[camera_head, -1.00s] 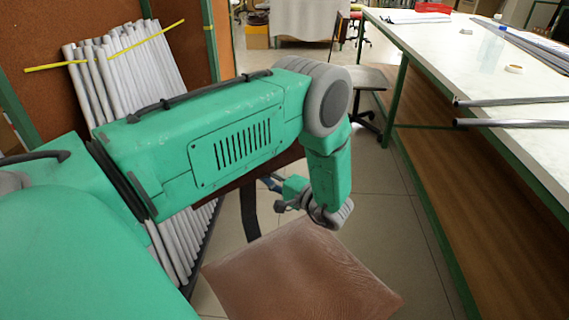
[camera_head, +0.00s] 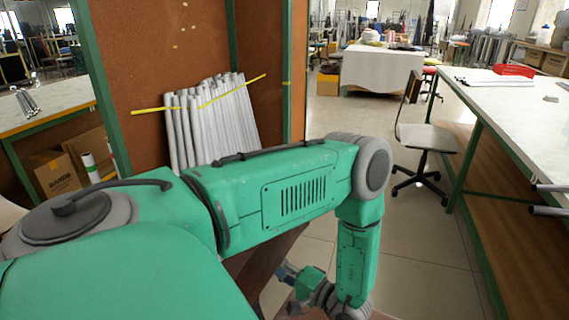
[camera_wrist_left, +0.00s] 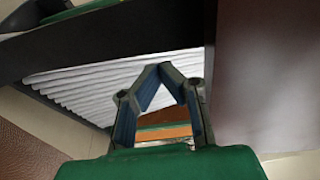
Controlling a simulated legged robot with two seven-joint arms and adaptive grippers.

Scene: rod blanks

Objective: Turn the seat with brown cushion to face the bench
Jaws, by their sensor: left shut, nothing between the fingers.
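The seat with brown cushion is mostly hidden behind my left arm. In the head view its dark brown back (camera_head: 268,262) shows below the arm, and only a sliver of cushion shows at the bottom edge. In the left wrist view a smooth dark brown panel (camera_wrist_left: 268,70), seemingly the back, fills the right, and textured brown cushion (camera_wrist_left: 30,155) shows at lower left. My left gripper (camera_wrist_left: 158,68) is shut and empty beside the panel; I cannot tell if they touch. The bench (camera_head: 510,100) has a white top and green frame at right. My right gripper is not in view.
White rods (camera_head: 210,125) lean in a brown rack behind a yellow strip. Two grey rods (camera_head: 550,188) stick out from the bench's edge. A wheeled grey chair (camera_head: 428,138) stands beside the bench. Tiled floor (camera_head: 425,240) lies free between my arm and the bench.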

